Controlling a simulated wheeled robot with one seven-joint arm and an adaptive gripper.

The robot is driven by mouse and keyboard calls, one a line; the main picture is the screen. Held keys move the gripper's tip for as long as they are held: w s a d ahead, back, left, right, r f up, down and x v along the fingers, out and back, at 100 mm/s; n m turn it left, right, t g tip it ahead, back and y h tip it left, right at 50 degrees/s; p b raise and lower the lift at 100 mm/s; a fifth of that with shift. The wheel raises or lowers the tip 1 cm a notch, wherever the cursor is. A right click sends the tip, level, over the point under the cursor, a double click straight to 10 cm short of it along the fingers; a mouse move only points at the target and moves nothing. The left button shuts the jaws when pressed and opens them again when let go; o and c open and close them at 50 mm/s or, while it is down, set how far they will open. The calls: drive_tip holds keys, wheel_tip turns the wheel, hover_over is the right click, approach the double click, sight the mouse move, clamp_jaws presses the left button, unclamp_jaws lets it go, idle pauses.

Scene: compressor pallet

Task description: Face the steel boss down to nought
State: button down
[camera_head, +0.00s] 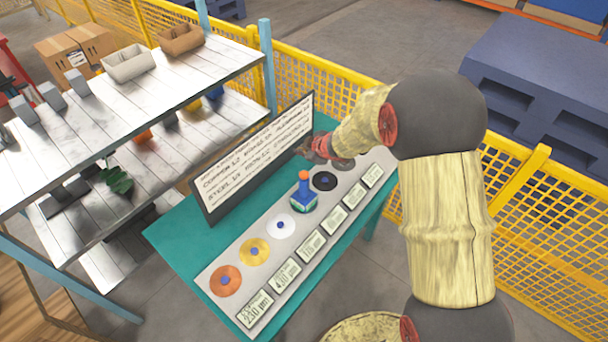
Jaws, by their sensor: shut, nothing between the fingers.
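A grey panel (212,271) on the teal table (178,236) bears a row of round bosses: copper-orange (231,286), gold (247,258), whitish (276,232), black (318,184) and a brownish one partly behind my gripper. A blue tool with an orange knob (303,197) stands upright on the row between the whitish and black bosses and hides what is under it. I cannot tell which boss is steel. My gripper (318,150) is shut and empty, above the far end of the row, apart from the tool. Small readouts line the front; the nearest (254,309) seems to read 230.
A white sign (255,160) with partly legible text on metals stands behind the row. A shelf rack (100,130) with bins and parts is at left. Yellow mesh fencing (530,210) runs behind and right. A dark blue pallet stack (540,80) stands beyond it.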

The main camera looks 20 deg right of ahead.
drive_tip(key=b, duration=0.8)
hover_over(303, 175)
wheel_tip(303, 175, down, 8)
drive_tip(key=shift+a+r, duration=0.1)
drive_tip(key=shift+f, duration=0.4)
drive_tip(key=shift+f+b, duration=0.15)
drive_tip(key=shift+b, duration=0.15)
idle(0.4)
drive_tip(key=shift+f, duration=0.3)
drive_tip(key=shift+s+f+b, duration=0.1)
drive_tip(key=shift+f+b, duration=0.55)
drive_tip(key=shift+f, duration=0.1)
idle(0.9)
drive_tip(key=shift+r, duration=0.1)
drive_tip(key=shift+r+p, duration=1.1)
drive_tip(key=shift+p, duration=0.15)
